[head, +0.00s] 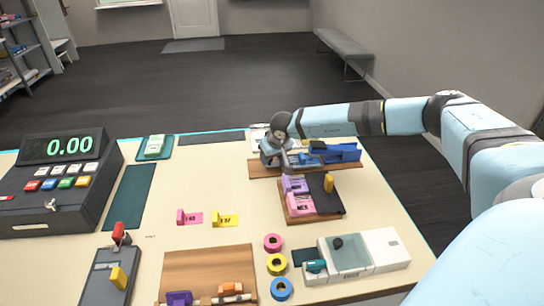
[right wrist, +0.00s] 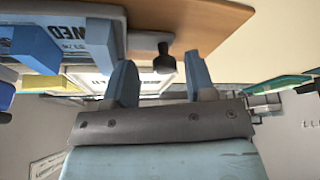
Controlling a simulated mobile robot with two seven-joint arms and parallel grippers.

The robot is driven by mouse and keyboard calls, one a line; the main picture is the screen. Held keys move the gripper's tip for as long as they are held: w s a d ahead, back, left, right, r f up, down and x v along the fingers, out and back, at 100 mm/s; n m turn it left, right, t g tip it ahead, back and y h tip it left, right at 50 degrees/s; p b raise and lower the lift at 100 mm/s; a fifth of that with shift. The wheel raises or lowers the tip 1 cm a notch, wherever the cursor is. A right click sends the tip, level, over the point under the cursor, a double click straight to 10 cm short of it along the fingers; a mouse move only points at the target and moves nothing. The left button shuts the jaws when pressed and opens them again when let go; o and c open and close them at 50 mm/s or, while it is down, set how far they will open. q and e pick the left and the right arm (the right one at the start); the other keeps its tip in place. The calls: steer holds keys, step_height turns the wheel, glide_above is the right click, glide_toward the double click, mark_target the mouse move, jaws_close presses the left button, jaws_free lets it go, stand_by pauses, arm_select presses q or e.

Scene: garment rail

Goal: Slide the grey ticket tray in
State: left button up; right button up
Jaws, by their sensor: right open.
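A pale grey piece that looks like the tray (right wrist: 92,14) shows at the top left of the right wrist view. A short grey stem leads from it to a dark knob (right wrist: 166,58). My right gripper (head: 277,158) is open, low over the wooden board (head: 262,170) at the table's back. Its two blue fingers (right wrist: 158,66) stand apart in the wrist view, with the knob appearing between them; contact cannot be told. In the head view the hand hides the tray and knob. My left gripper is not in view.
A blue block (head: 346,152) stands right of the hand. A cash register (head: 58,180) stands at left. Free table (head: 205,170) lies left of the hand.

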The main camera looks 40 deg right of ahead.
steer(key=d+b+v, duration=0.1)
steer(key=v, duration=1.2)
steer(key=shift+a+r, duration=0.35)
steer(key=shift+r, duration=0.05)
steer(key=shift+s, duration=0.1)
